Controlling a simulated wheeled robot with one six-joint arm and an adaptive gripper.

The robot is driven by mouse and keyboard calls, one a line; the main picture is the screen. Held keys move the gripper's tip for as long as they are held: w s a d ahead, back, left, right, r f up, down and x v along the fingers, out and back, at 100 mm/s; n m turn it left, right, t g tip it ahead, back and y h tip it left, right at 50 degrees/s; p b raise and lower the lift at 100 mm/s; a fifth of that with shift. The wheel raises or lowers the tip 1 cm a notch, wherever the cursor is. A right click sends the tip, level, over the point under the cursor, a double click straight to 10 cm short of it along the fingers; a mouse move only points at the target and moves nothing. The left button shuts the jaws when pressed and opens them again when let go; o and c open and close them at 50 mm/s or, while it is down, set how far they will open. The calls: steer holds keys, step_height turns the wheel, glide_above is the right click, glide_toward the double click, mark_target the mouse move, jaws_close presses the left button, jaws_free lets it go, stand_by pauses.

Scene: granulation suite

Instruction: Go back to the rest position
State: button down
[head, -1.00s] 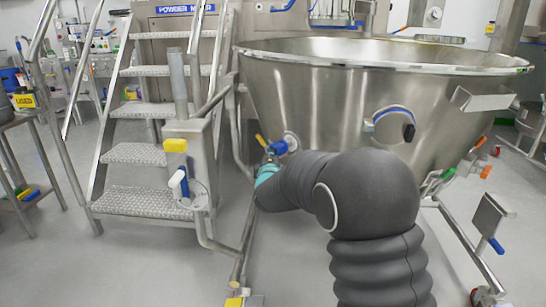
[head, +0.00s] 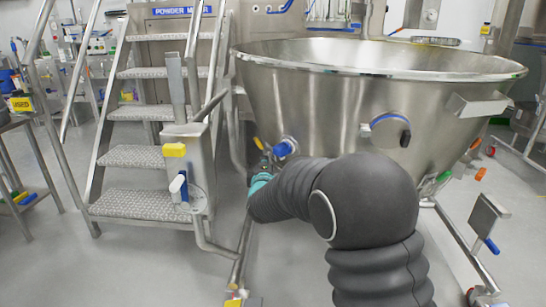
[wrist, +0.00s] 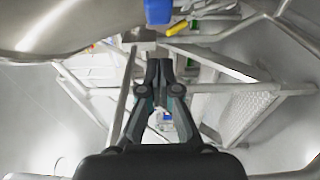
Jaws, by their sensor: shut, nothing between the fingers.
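My gripper (wrist: 159,72) shows in the wrist view with its two dark fingers together and nothing between them. In the head view my arm reaches forward and left, and its fingers are hidden or too small to make out beyond the teal wrist part. The arm end is in front of the large steel bowl (head: 330,100), close to the blue valve fitting (head: 283,149) on its lower left side. In the wrist view a blue part (wrist: 158,11) is just above the fingertips, apart from them as far as I can tell.
Steel steps (head: 135,156) with rails stand left of the bowl. A side table (head: 20,122) is at the far left. The bowl's frame carries a bracket (head: 487,220) at right. Floor at lower left is clear.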

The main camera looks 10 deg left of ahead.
steer(key=s+d, duration=0.1)
steer(key=s, duration=0.7)
steer(key=s+a+f+m+g+y, duration=0.25)
steer(key=s+f+m+g, duration=0.3)
steer(key=f, duration=0.55)
steer(key=s+d+f+m+g+h, duration=0.1)
steer(key=s+d+f+m+g, duration=0.15)
steer(key=s+m+g, duration=0.4)
steer(key=s+d+r+m+h+p, duration=0.1)
steer(key=s+d+r+m, duration=0.1)
steer(key=s+d+r, duration=0.3)
steer(key=s+d+r+m+h+p, duration=0.1)
steer(key=s+d+r, duration=0.4)
steer(key=s+d, duration=0.7)
steer(key=s+d+r+m+h+p, duration=0.2)
steer(key=s+d+r+m, duration=0.2)
steer(key=s+d+r, duration=0.2)
steer(key=s+d, duration=0.2)
steer(key=d, duration=0.2)
steer(key=shift+s+m, duration=0.3)
steer(key=shift+s, duration=0.05)
